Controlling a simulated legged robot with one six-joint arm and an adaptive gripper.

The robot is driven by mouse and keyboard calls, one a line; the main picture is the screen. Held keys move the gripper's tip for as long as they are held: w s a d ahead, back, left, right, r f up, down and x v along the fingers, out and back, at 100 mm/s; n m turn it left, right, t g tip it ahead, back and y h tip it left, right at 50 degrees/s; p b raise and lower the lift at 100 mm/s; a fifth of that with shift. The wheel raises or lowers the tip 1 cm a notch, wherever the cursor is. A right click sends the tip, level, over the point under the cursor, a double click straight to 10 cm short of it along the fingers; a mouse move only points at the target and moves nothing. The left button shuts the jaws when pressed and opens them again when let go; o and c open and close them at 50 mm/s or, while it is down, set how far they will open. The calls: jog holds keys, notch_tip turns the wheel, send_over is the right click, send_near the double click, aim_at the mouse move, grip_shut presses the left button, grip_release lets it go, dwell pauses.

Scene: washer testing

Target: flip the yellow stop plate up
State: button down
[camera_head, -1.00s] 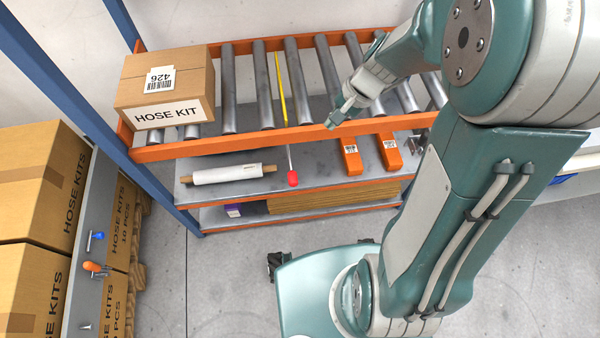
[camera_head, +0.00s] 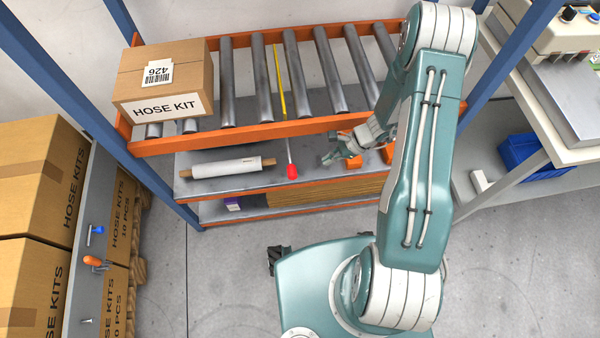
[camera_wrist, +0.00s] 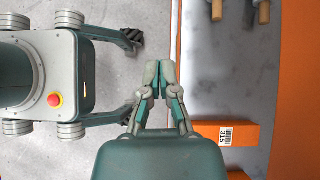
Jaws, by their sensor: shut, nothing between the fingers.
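The yellow stop plate (camera_head: 279,85) shows in the head view as a thin yellow strip between two rollers of the conveyor. Below its front end, a rod with a red knob (camera_head: 292,172) hangs in front of the orange rail. The stop plate and knob do not show in the wrist view.
A HOSE KIT carton (camera_head: 165,85) sits on the left rollers. A white roll (camera_head: 226,167) lies on the lower shelf (camera_wrist: 245,70) left of the knob. An orange block (camera_wrist: 226,133) lies near my gripper. The orange rail (camera_head: 215,139) runs above. The floor in front is clear.

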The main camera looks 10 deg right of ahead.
jog(key=shift+s+f+m, duration=0.2)
jog(key=shift+f+m, duration=0.05)
jog(key=shift+f, duration=0.4)
jog(key=shift+s+f+m, duration=0.15)
jog(key=shift+f+m, duration=0.1)
jog(key=shift+f, duration=0.35)
jog(key=shift+f, duration=0.1)
jog(key=x, duration=1)
jog(key=r, duration=0.1)
jog(key=a+r, duration=0.2)
jog(key=r, duration=0.1)
jog(key=shift+w, duration=0.1)
